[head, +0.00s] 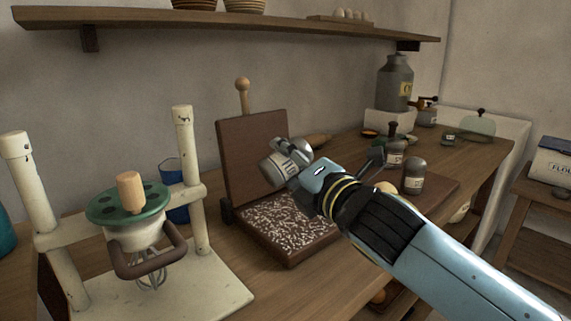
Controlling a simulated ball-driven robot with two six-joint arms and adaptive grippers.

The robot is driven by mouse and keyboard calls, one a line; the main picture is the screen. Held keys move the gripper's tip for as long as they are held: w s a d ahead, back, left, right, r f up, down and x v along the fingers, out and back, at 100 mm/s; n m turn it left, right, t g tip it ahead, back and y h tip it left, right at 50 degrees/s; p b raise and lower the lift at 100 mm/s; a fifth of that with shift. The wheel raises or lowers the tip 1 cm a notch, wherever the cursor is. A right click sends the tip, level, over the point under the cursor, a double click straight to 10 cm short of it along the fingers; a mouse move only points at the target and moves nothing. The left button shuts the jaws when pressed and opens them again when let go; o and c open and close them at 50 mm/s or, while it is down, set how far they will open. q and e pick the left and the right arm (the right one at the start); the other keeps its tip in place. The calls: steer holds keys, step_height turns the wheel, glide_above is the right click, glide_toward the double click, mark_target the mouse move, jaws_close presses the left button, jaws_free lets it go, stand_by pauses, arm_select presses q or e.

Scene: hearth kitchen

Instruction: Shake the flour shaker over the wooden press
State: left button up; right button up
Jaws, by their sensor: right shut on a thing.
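The wooden press (252,148) stands open on the counter, its lid upright with a knob on top. Its lower plate is speckled with white. My right gripper (290,164) is over the lower plate, shut on the flour shaker (276,172), a grey metal can with a pale label. The shaker is tilted and held above the plate, apart from it. My gripper hides part of the shaker, and my arm covers the right side of the press. My left gripper is not in view.
A cream stand with a green-topped mixer (128,205) is at the left, with a blue cup (172,180) behind it. Small bottles (413,177) and a large grey jug (395,84) are at the right. A shelf (230,24) runs above.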

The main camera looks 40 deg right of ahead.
steer(key=shift+w+a+r+n, duration=0.1)
steer(key=shift+w+r+n, duration=0.1)
steer(key=shift+r+n, duration=0.1)
steer(key=shift+s+r+n, duration=0.25)
steer(key=shift+s+n, duration=0.05)
steer(key=shift+n, duration=0.3)
steer(key=shift+r+n+p, duration=0.1)
steer(key=shift+n+p, duration=0.3)
steer(key=shift+p, duration=0.1)
steer(key=shift+w+r+n+p, duration=0.15)
steer(key=shift+n+p, duration=0.2)
steer(key=shift+n, duration=0.35)
steer(key=n, duration=0.1)
steer(key=n+p, duration=0.1)
steer(key=n, duration=0.1)
steer(key=n+p, duration=0.1)
steer(key=n, duration=0.1)
steer(key=shift+r, duration=0.3)
steer(key=n+p, duration=0.1)
steer(key=n, duration=0.2)
steer(key=shift+p, duration=0.35)
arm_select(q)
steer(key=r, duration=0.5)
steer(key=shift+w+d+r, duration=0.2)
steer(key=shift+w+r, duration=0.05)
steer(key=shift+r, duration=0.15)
arm_select(e)
steer(key=shift+n, duration=0.6)
